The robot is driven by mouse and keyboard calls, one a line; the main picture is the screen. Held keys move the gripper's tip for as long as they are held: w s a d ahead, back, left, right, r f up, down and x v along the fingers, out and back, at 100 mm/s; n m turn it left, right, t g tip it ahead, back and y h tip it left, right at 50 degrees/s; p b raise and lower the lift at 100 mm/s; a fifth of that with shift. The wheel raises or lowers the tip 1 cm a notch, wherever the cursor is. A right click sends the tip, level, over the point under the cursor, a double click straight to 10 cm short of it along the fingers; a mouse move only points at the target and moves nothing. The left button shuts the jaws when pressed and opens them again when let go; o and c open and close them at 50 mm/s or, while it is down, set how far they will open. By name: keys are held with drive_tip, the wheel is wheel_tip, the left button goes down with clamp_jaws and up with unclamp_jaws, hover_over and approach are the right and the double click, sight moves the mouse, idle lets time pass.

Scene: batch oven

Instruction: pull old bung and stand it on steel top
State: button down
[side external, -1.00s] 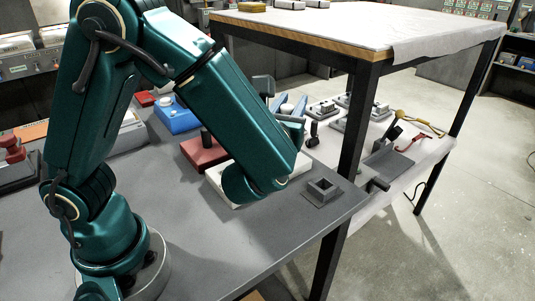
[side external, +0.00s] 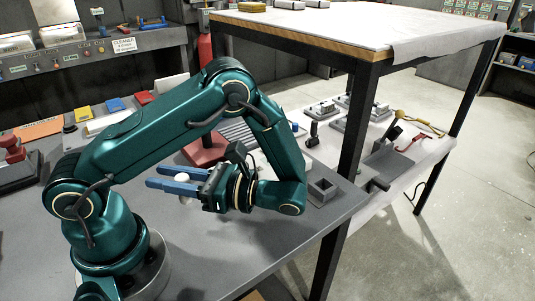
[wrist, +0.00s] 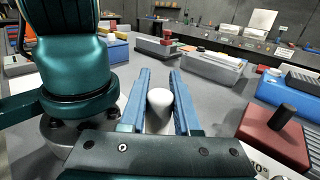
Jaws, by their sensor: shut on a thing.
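My gripper (side external: 176,179) has two long blue fingers lying nearly level, low over the grey steel top (side external: 215,262). It is shut on a white, round-topped bung (wrist: 160,98), which stands upright between the fingers. In the side view the bung (side external: 182,177) shows above and slightly below the fingers. I cannot tell whether its lower end touches the steel top. In the wrist view the finger tips (wrist: 158,71) reach beyond the bung.
A red block with a dark upright peg (wrist: 274,130) stands right in the wrist view. A square grey socket (side external: 322,191) sits near the bench's right edge. The front of the bench is clear.

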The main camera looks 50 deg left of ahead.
drive_tip(key=s+d+f+n+g+h, duration=0.1)
drive_tip(key=d+n+g+h, duration=0.1)
drive_tip(key=d+n+h, duration=0.55)
drive_tip(key=s+d+n+g+h, duration=0.25)
drive_tip(key=n+h, duration=0.55)
drive_tip(key=h, duration=0.7)
drive_tip(key=w+d+n+t+h, duration=0.3)
drive_tip(key=w+n+t+h, duration=0.5)
drive_tip(key=n+t, duration=0.5)
drive_tip(key=shift+w+d+r+t+h, duration=0.2)
drive_tip(key=shift+t+h, duration=0.35)
drive_tip(key=shift+t, duration=2)
drive_tip(key=shift+a+n, duration=0.1)
drive_tip(key=shift+n, duration=0.15)
drive_tip(key=shift+f, duration=3.35)
drive_tip(key=shift+f, duration=0.6)
